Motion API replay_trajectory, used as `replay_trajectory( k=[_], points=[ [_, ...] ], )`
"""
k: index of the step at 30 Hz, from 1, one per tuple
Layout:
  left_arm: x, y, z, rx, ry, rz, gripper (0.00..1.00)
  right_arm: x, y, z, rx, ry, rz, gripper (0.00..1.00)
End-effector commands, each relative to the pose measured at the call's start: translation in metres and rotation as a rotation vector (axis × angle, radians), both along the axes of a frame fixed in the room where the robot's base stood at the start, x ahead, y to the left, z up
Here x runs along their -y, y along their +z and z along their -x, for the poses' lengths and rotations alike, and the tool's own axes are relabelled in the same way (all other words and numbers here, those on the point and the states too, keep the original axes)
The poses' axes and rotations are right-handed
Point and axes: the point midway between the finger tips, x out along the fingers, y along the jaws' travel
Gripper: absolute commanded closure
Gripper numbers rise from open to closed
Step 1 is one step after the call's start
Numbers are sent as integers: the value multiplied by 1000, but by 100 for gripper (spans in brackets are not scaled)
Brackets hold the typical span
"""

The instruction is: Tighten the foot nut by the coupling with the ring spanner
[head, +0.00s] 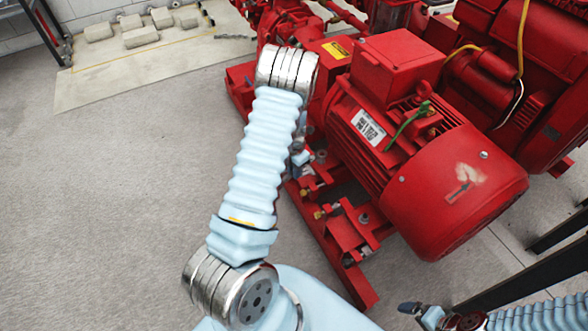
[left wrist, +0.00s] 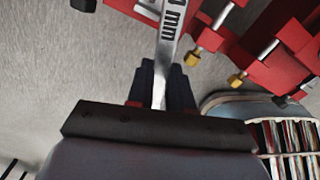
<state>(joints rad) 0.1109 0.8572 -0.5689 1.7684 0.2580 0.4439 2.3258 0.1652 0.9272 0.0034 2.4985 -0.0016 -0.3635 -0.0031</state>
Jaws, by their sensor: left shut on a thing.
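The ring spanner (left wrist: 167,40), a flat silver bar with dark "mm" lettering, runs up out of the top of the left wrist view. My left gripper (left wrist: 162,82) is shut on its handle with two dark fingers. The ring end is out of that view, so I cannot tell whether it sits on a nut. In the head view my left arm covers most of the left gripper, beside the red motor (head: 405,140) and its feet. The coupling and the foot nut by it are not clearly visible. My right gripper (head: 410,308) shows small at the bottom right, its jaws unclear.
The red base frame (head: 340,250) runs under the motor, with brass-headed bolts (left wrist: 193,56) along its side. Red pump parts (head: 270,25) stand behind. Pale blocks (head: 140,36) lie at the far left. The grey floor on the left is free.

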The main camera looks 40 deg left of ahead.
Motion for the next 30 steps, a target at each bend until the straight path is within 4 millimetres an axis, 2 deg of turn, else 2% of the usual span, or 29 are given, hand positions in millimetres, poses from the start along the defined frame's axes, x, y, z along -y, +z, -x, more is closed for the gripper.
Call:
replay_trajectory(
  k=[30],
  points=[
    [0,-22,0,0,0,0,100,0,-16,0,0,0,0,0]
  ],
)
